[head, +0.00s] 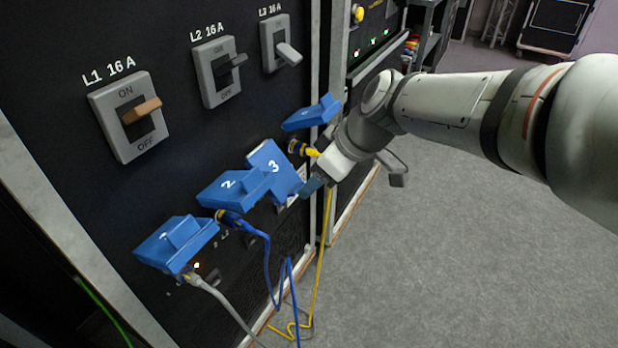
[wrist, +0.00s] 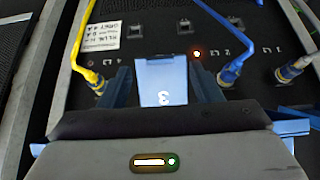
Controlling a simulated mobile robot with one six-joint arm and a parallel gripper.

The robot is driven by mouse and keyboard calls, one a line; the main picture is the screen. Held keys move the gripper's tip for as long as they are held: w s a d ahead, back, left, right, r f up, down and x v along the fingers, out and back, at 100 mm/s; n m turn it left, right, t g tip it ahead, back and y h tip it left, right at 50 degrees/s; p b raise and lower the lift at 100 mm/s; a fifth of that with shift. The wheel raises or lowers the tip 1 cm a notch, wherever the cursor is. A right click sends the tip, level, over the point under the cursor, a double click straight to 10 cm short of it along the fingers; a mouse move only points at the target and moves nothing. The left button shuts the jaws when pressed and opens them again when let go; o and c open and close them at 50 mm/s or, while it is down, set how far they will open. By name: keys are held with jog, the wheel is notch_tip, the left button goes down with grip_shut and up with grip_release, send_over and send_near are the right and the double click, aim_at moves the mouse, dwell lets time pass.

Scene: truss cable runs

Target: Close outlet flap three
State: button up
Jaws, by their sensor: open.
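Flap three (head: 275,168) is a blue cover marked 3 on the black panel, between flap two (head: 230,187) and the far flap (head: 312,113). It hangs at a different, steeper tilt than its neighbours, which stick out from the panel. My gripper (head: 312,186) is at the right edge of flap three. In the wrist view my gripper (wrist: 163,86) is open, a finger on each side of flap three (wrist: 163,82); I cannot tell whether they touch it. The outlet behind the flap is hidden.
A yellow plug (wrist: 92,78) and a blue plug (wrist: 232,74) flank the fingers, with cables hanging down. Flap one (head: 175,243) sticks out at the near left above a grey cable. Breaker switches (head: 128,116) are higher up. Open floor lies to the right.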

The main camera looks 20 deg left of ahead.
jog(key=shift+v, duration=0.75)
